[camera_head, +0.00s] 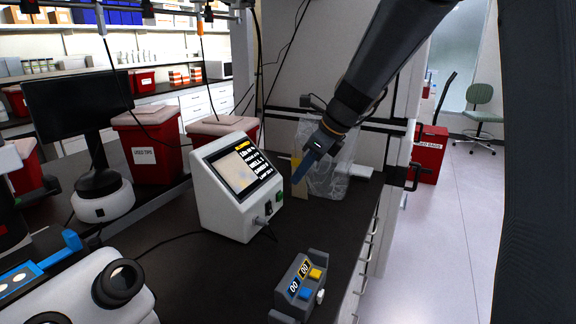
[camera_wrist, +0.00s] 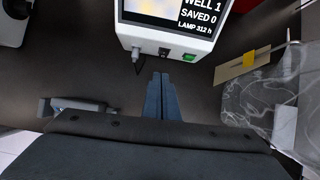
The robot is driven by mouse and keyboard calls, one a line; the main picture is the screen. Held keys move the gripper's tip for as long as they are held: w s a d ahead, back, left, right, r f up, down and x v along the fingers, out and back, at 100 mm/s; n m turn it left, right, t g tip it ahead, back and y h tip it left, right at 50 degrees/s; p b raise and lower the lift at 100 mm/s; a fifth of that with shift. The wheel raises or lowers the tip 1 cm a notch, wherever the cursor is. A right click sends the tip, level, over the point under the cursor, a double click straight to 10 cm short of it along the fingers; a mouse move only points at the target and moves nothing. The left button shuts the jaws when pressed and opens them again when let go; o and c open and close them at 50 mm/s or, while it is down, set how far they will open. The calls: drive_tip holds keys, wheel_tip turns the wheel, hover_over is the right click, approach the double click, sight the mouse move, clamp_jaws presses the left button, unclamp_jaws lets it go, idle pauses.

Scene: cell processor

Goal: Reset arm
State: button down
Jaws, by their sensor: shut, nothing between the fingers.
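My gripper (camera_head: 304,184) hangs from my dark arm over the right part of the black bench, to the right of the white cell processor (camera_head: 219,200). In the wrist view my gripper (camera_wrist: 161,78) has its two blue-grey fingers together with nothing between them. The processor's screen and the green switch on its front show just beyond the fingertips in that view. The fingers look apart from the processor.
A clear plastic bag (camera_head: 328,165) lies behind my gripper. Red bins (camera_head: 150,150) and a monitor (camera_head: 75,100) stand at left. A white microscope (camera_head: 85,290) is front left. Floor at right is open.

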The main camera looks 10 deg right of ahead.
drive_tip(key=s+d+f+n+h, duration=0.1)
drive_tip(key=s+f+n, duration=0.3)
drive_tip(key=s+n, duration=0.4)
drive_tip(key=s+d+f+n+g+h, duration=0.1)
drive_tip(key=s+d+f+n, duration=0.3)
drive_tip(key=s+n, duration=0.4)
drive_tip(key=s+d+f+n+h, duration=0.3)
drive_tip(key=s+f+n, duration=0.1)
drive_tip(key=s+n, duration=0.4)
drive_tip(key=shift+s+f+g, duration=0.15)
drive_tip(key=shift+f+g, duration=0.2)
drive_tip(key=shift+g, duration=0.05)
drive_tip(key=shift+d, duration=0.15)
